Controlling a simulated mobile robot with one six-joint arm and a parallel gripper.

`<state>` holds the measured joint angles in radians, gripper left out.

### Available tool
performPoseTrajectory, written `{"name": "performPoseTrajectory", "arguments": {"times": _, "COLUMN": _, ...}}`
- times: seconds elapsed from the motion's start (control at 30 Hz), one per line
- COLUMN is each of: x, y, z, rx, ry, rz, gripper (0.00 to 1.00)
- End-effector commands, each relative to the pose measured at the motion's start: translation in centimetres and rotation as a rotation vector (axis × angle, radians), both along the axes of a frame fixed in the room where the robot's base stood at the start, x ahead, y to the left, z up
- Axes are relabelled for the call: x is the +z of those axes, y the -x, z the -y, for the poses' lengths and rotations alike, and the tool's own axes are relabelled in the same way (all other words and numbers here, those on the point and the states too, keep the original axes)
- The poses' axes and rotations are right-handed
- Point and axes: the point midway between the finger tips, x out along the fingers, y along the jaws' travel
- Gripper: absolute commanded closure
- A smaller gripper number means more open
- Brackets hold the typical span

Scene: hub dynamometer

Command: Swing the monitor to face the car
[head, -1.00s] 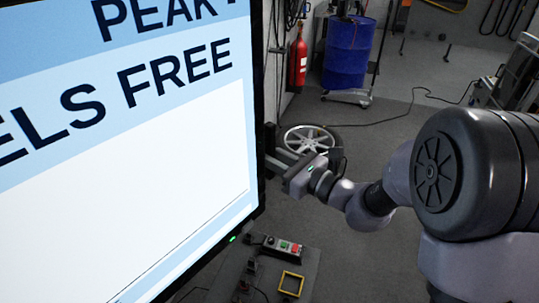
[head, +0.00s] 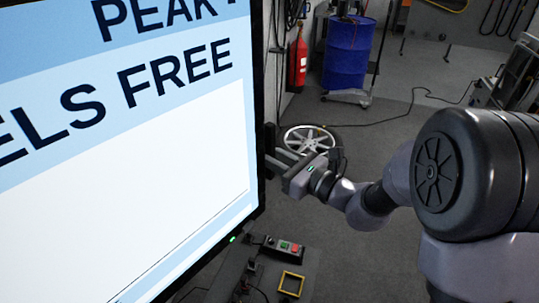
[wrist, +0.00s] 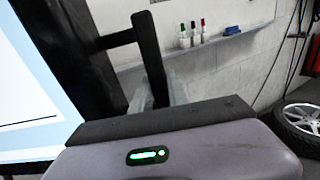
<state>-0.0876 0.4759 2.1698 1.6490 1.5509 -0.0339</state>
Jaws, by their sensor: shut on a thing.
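The monitor (head: 130,150) fills the left of the head view, its lit screen showing large text, turned at an angle. In the wrist view its screen (wrist: 30,110) and black frame stand at the left. A dark upright handle (wrist: 148,55) stands out from the monitor's edge. My gripper (head: 280,163) is at the monitor's right edge in the head view. It is shut on the handle, with its fingers (wrist: 158,95) around the bar in the wrist view. The fingertips are partly hidden by the handle and the gripper body. No car is in view.
A control box with buttons (head: 283,249) and a yellow frame (head: 291,284) sit below the monitor. A wheel (head: 308,139) lies on the floor behind my gripper. A blue drum (head: 347,52) and a red extinguisher (head: 298,60) stand at the back. Floor at centre right is clear, apart from a cable.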

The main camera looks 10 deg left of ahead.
Motion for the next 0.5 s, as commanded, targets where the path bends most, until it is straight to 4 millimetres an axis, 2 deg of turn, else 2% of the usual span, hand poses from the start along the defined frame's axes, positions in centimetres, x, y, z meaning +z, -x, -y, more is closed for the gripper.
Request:
{"name": "performPoseTrajectory", "arguments": {"times": 0.37, "x": -0.1, "y": 0.0, "z": 0.0, "rx": 0.001, "ry": 0.001, "rz": 0.000, "gripper": 1.00}}
{"name": "performPoseTrajectory", "arguments": {"times": 0.5, "x": 0.1, "y": -0.7, "z": -1.0, "rx": 0.028, "ry": 0.001, "rz": 0.000, "gripper": 1.00}}
